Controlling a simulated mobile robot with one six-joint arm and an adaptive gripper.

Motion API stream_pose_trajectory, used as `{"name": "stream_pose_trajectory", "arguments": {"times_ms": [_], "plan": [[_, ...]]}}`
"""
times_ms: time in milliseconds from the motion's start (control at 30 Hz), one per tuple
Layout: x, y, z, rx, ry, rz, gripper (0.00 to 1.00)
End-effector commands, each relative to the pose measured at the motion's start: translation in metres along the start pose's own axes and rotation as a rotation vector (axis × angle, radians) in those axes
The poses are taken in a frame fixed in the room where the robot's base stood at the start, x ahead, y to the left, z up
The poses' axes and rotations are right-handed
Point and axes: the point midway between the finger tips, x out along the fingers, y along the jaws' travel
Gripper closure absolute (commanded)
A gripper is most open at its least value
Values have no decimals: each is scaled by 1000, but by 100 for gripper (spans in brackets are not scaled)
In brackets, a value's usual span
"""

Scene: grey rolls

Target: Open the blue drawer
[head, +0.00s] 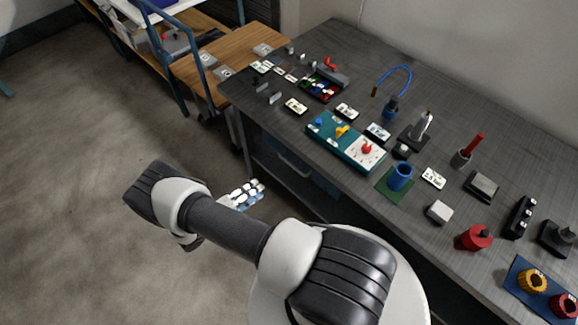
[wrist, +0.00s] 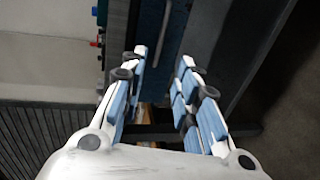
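The blue drawer (head: 318,181) is under the grey workbench, dark and partly hidden behind the bench edge and my arm in the head view. In the wrist view its blue front (wrist: 152,22) lies ahead, turned sideways, with a pale bar handle (wrist: 162,40) along it. The drawer looks shut. My gripper (head: 246,190) is in front of and to the left of the drawer in the head view. In the wrist view my gripper (wrist: 162,58) has its fingers apart with nothing between them. The handle lies beyond the fingertips; the exact gap cannot be told.
The grey workbench (head: 240,88) carries several parts, including a teal panel (head: 325,128), a blue cup (head: 401,176) and a red knob (head: 474,238). A wooden table (head: 205,70) and a blue cart frame (head: 165,50) stand at upper left. The floor (head: 75,180) at left is clear.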

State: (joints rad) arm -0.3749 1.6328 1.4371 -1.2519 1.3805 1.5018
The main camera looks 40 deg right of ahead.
Motion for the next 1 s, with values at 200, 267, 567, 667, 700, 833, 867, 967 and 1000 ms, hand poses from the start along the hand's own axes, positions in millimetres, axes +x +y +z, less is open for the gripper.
{"name": "stream_pose_trajectory", "arguments": {"times_ms": [200, 267, 567, 667, 700, 833, 867, 967, 1000], "plan": [[20, -5, 2, 1, 7, 8, 71], [30, -5, 3, 0, 6, 8, 71], [96, -5, 3, -1, 3, 7, 71], [118, -5, 3, 0, 4, 7, 71], [126, -5, 3, 0, 3, 7, 71], [150, -5, 3, 0, 4, 7, 71], [154, -5, 2, 0, 6, 7, 71], [165, -4, 1, 0, 7, 6, 71], [169, -4, 1, 1, 7, 6, 71]]}}
